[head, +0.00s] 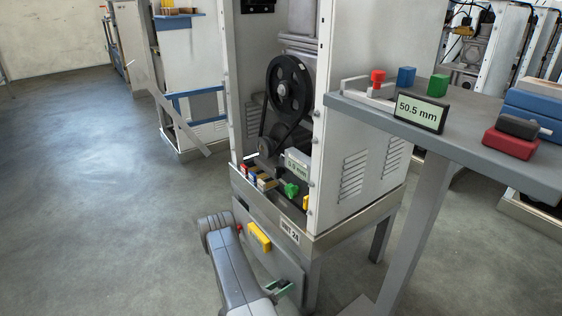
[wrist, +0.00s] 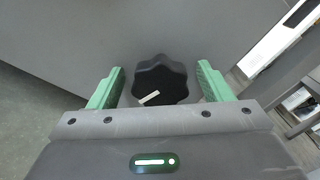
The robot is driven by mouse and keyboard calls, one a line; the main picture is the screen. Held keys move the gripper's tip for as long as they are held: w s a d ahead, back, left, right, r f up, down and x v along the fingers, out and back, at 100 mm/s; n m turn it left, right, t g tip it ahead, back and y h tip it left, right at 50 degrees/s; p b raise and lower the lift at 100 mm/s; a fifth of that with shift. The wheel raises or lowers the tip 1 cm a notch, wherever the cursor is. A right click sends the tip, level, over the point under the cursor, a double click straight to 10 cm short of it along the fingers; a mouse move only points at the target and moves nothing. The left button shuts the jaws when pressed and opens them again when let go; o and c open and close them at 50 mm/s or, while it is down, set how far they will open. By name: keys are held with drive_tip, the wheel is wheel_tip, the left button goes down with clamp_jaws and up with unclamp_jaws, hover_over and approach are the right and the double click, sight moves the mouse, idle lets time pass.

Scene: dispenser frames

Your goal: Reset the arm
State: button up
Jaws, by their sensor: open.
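My gripper (wrist: 160,70) shows at the bottom of the wrist view with its two green fingers spread apart. A black lobed knob (wrist: 160,84) with a white mark sits on a grey panel between and just beyond the fingers. I cannot tell if the fingers touch it. In the head view my gripper (head: 284,290) is low, in front of the dispenser's lower grey cabinet (head: 262,262), at the end of my grey arm. The knob is hidden there.
The dispenser frame (head: 337,130) has a black pulley (head: 290,84) and a ledge of small coloured parts. A grey table (head: 462,150) on the right holds a 50.5 mm display (head: 418,111) and coloured blocks. The floor (head: 90,180) on the left is clear.

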drive_tip(key=m, duration=0.4)
drive_tip(key=shift+m, duration=0.3)
drive_tip(key=shift+s+m, duration=0.1)
drive_tip(key=shift+m, duration=1.9)
drive_tip(key=shift+d, duration=0.1)
